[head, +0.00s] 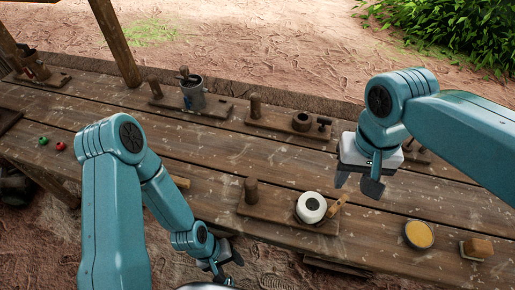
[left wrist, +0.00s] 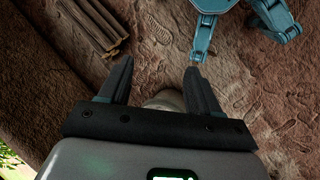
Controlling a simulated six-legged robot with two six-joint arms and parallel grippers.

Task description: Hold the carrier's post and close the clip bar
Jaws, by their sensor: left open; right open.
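The nearest wooden carrier (head: 275,217) lies on the bench. Its short upright post (head: 251,191) stands at the left end. A white round piece with a dark centre (head: 311,207) sits at its right end, and a light wooden bar (head: 338,206), seemingly the clip bar, slants up beside it. My right gripper (head: 358,183) is open and empty above the bench, to the right of and beyond the bar. My left gripper (head: 222,268) is low in front of the bench edge, apart from the carrier. In the left wrist view its fingers (left wrist: 160,76) are spread, with bare ground ahead.
A yellow-filled bowl (head: 419,235) and a brown block (head: 478,247) are at right. Red (head: 61,146) and green balls (head: 43,140) lie left. Firewood (left wrist: 92,25) lies on the ground.

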